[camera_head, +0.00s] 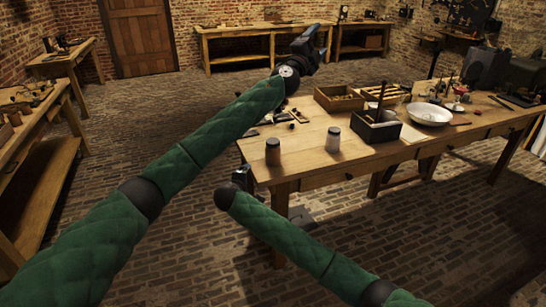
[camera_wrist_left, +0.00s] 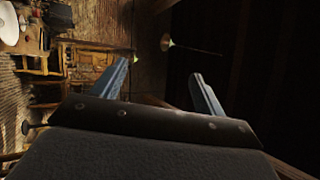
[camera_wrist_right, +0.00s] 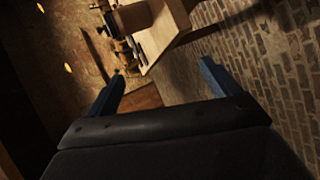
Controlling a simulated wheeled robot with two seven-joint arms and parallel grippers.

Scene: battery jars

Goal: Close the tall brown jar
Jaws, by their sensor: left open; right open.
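A brown jar (camera_head: 272,153) stands upright near the front left corner of the wooden table. A paler grey-white jar (camera_head: 333,140) with a dark top stands to its right. The picture is too small to tell whether a lid is on the brown jar. My left gripper (camera_head: 317,45) is raised beyond the table's back left, well away from the jars. Its jaws are open and empty in the left wrist view (camera_wrist_left: 160,68). My right gripper is low beside the table's left end, mostly hidden by its own arm; the right wrist view shows it open and empty (camera_wrist_right: 160,69).
The table (camera_head: 317,162) also bears a dark caddy (camera_head: 376,127), a wooden box (camera_head: 338,99), a white bowl (camera_head: 429,114) and small dark pieces behind the brown jar. A workbench (camera_head: 45,120) stands at left. The brick floor between is clear.

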